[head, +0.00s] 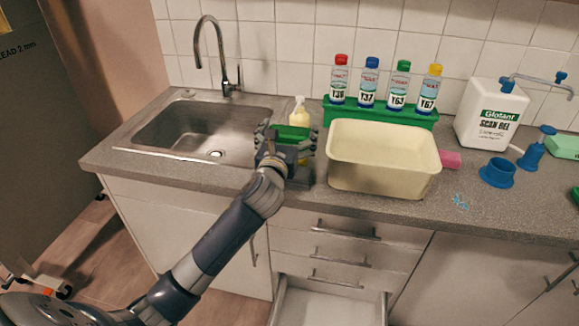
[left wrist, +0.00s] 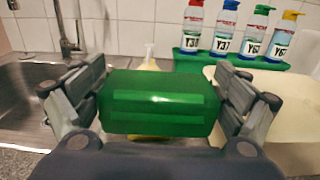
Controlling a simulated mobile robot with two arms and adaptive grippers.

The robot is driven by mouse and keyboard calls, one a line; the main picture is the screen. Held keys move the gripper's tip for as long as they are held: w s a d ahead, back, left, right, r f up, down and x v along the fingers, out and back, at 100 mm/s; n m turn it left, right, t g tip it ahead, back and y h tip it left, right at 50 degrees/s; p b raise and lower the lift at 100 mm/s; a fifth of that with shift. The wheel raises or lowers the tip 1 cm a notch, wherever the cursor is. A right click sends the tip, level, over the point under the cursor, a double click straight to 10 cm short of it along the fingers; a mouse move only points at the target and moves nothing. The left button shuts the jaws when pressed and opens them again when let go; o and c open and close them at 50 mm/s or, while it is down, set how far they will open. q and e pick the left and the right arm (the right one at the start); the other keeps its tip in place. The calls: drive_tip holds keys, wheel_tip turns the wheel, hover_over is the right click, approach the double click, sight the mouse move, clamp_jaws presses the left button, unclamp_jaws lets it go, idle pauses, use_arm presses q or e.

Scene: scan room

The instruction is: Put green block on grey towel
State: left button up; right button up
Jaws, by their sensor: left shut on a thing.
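My left gripper (head: 288,140) is shut on a green block (head: 292,132), holding it above the counter between the sink and the cream tub. In the left wrist view the green block (left wrist: 160,102) lies level across the jaws, with a finger of my left gripper (left wrist: 160,105) at each end. I cannot make out a grey towel for certain; the arm and gripper hide part of the grey counter below. My right gripper is not in view.
A soap bottle (head: 299,112) stands just behind the block. The sink (head: 165,125) is to the left and the cream tub (head: 385,188) to the right. A green rack (head: 395,116) holds several bottles. A drawer (head: 325,306) is open below.

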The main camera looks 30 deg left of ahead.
sight(290, 143)
use_arm(q)
wheel_tip(290, 143, down, 3)
drive_tip(key=shift+d+f, duration=0.1)
drive_tip(key=shift+f, duration=0.35)
wheel_tip(290, 143, down, 4)
drive_tip(key=shift+r+b, duration=0.1)
drive_tip(key=shift+b, duration=0.4)
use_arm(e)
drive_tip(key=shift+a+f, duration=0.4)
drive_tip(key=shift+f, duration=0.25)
use_arm(q)
drive_tip(key=o, duration=1)
drive_tip(key=shift+f, duration=0.2)
drive_tip(key=shift+o, duration=0.2)
